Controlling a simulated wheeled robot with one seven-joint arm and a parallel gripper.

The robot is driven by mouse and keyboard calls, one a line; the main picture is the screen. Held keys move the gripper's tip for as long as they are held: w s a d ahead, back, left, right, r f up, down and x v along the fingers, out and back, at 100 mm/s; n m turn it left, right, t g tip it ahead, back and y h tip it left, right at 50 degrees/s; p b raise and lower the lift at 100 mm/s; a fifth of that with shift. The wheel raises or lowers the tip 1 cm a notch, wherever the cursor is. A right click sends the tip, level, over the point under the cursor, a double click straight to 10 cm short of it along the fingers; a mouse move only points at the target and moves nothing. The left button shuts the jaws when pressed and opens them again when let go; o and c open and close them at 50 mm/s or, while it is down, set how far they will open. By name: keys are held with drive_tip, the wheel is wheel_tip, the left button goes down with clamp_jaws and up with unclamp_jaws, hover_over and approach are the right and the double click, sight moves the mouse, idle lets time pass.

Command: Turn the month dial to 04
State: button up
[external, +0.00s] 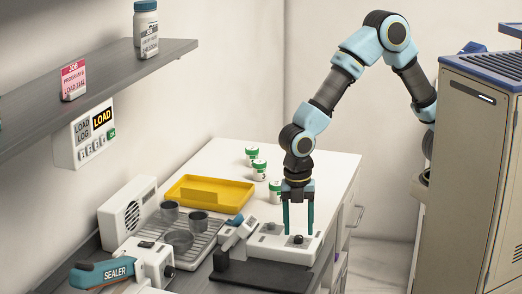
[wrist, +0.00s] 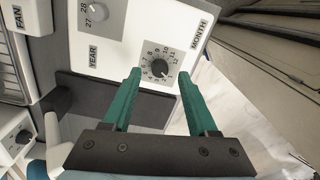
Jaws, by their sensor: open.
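The month dial is a dark round knob (wrist: 158,68) on a grey square plate with numbers around it, beside the word MONTH (wrist: 199,36). It sits on a white panel, and in the external view the dark knob (external: 298,239) is near the right end of the white device (external: 270,243). My gripper (wrist: 159,74) is open, with one green finger on each side of the dial in the wrist view. In the external view my gripper (external: 298,231) points down at the knob. I cannot tell if the fingers touch it. The dial's setting is too small to read surely.
A year dial (wrist: 92,12) showing 27 and 28 is on the same panel. A dark mat (external: 258,276) lies in front of the device. A beige cabinet (external: 470,170) is at right.

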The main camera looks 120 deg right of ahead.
drive_tip(key=shift+f, duration=1)
clamp_jaws()
